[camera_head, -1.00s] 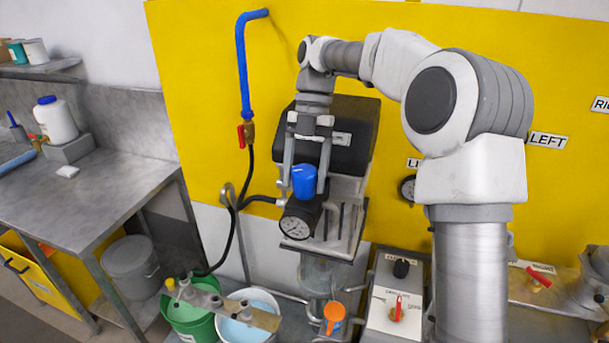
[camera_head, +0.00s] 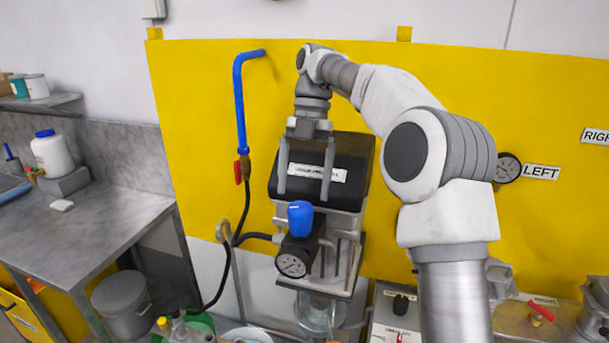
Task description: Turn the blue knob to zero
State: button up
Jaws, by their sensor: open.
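The blue knob (camera_head: 300,218) stands upright on top of a dark regulator body with a round white gauge (camera_head: 292,264) on its front. It is fixed at the front of the black-topped agitator motor unit (camera_head: 345,160). My gripper (camera_head: 305,190) points down above the knob, its two fingers spread apart and empty. The fingertips end a little above the knob, in front of the black housing and its white label. The knob is fully in view. Its markings and the gauge reading are too small to read.
A blue pipe (camera_head: 240,100) with a red-handled valve (camera_head: 242,168) runs down the yellow wall panel at left. A grey bench (camera_head: 90,225) stands at far left. A control box (camera_head: 395,310) is at lower right. Hoses hang beside the regulator.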

jog(key=shift+v, duration=0.75)
jog(key=shift+s+r+m, duration=0.1)
jog(key=shift+s+m, duration=0.15)
jog(key=shift+m, duration=0.15)
jog(key=s+d+f+m+t+h+b, duration=0.1)
jog(key=s+d+m+t+b, duration=0.15)
jog(key=s+m, duration=0.5)
jog(key=s+d+f+m+t+h+b, duration=0.1)
jog(key=s+m+t+b, duration=0.15)
jog(key=s+m, duration=0.55)
jog(key=s+d+f+m+t+b, duration=0.2)
jog(key=s+d+f+m+t, duration=0.2)
jog(key=s+f+m, duration=0.6)
jog(key=d+f+m, duration=0.1)
jog(key=m, duration=0.4)
jog(key=shift+s+d+f+t, duration=0.2)
jog(key=shift+s+f+t, duration=0.15)
jog(key=shift+s+t, duration=0.05)
jog(key=shift+m, duration=0.25)
